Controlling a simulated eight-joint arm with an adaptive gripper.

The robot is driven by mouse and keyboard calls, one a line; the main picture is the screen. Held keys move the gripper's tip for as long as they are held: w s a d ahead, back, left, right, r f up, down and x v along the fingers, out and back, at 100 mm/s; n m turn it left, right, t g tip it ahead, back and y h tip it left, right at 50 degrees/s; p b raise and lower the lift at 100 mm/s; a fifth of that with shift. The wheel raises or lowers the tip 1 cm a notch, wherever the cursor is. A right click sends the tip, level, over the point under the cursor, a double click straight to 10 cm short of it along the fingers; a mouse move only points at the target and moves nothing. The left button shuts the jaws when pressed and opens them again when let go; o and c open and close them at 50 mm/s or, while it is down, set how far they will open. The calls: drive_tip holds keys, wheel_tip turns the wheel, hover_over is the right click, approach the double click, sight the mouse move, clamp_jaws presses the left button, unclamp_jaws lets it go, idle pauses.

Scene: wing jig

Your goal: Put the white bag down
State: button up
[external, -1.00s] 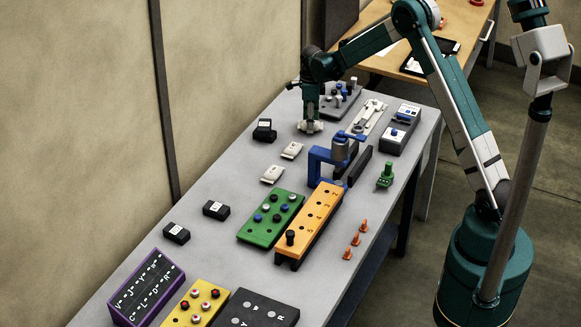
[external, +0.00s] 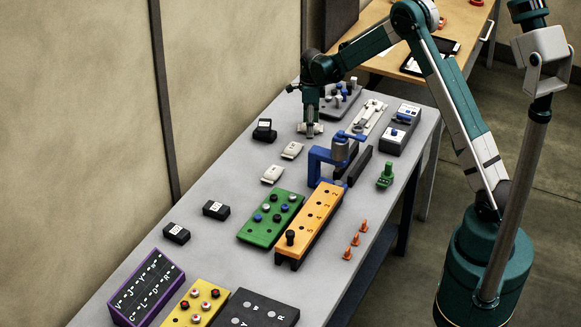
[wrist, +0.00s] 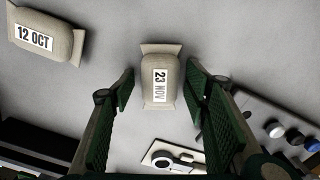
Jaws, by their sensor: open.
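A whitish bag with a "23 NOV" label (wrist: 161,84) lies on the grey table, between the spread fingers of my gripper (wrist: 161,68). There are gaps on both sides of it, so the fingers do not hold it. In the external view my gripper (external: 310,130) points down at the far part of the table, and the bag is mostly hidden there. A second whitish bag labelled "12 OCT" (wrist: 45,36) lies to the left in the wrist view. Two whitish bags, (external: 291,150) and (external: 272,174), lie nearer in the external view.
A black labelled box (external: 264,131) stands left of my gripper. A grey knob board (external: 342,103) and a pale fixture plate (external: 370,116) lie close on the right. A blue clamp (external: 335,157), green board (external: 270,219) and orange block (external: 312,220) stand nearer. Bare table surrounds the bag.

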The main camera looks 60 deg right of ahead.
drive_tip(key=shift+r, duration=0.15)
wheel_tip(320, 180, up, 12)
idle(0.7)
idle(0.5)
